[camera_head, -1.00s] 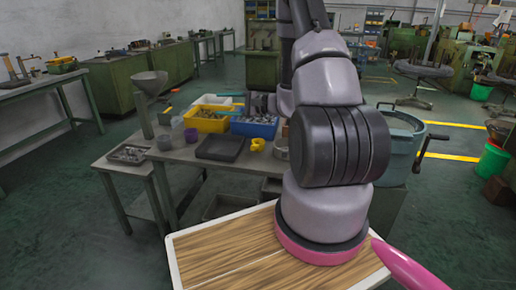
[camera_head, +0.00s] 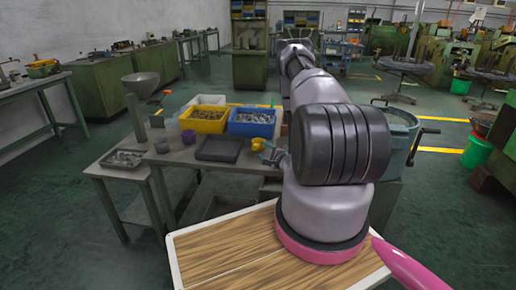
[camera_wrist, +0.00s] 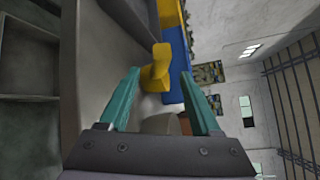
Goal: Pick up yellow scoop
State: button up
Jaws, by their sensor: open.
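The yellow scoop (camera_head: 258,144) stands on the grey worktable, right of the dark tray and in front of the blue bin. In the wrist view the yellow scoop (camera_wrist: 155,74) shows ahead, between the lines of the two teal fingers. My gripper (camera_head: 271,155) is low at the table's right part, beside the scoop. In the wrist view my gripper (camera_wrist: 160,76) is open, one finger on each side of the scoop's outline. Whether the fingers touch it I cannot tell. My arm hides the table's right end.
A blue bin (camera_head: 252,122) and a yellow bin (camera_head: 204,119) of parts stand behind the scoop. A dark tray (camera_head: 219,148) lies left of it. A funnel (camera_head: 141,84) on a stand and a blue-grey drum (camera_head: 402,145) flank the area.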

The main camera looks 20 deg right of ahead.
jog(key=x, duration=0.6)
grip_shut()
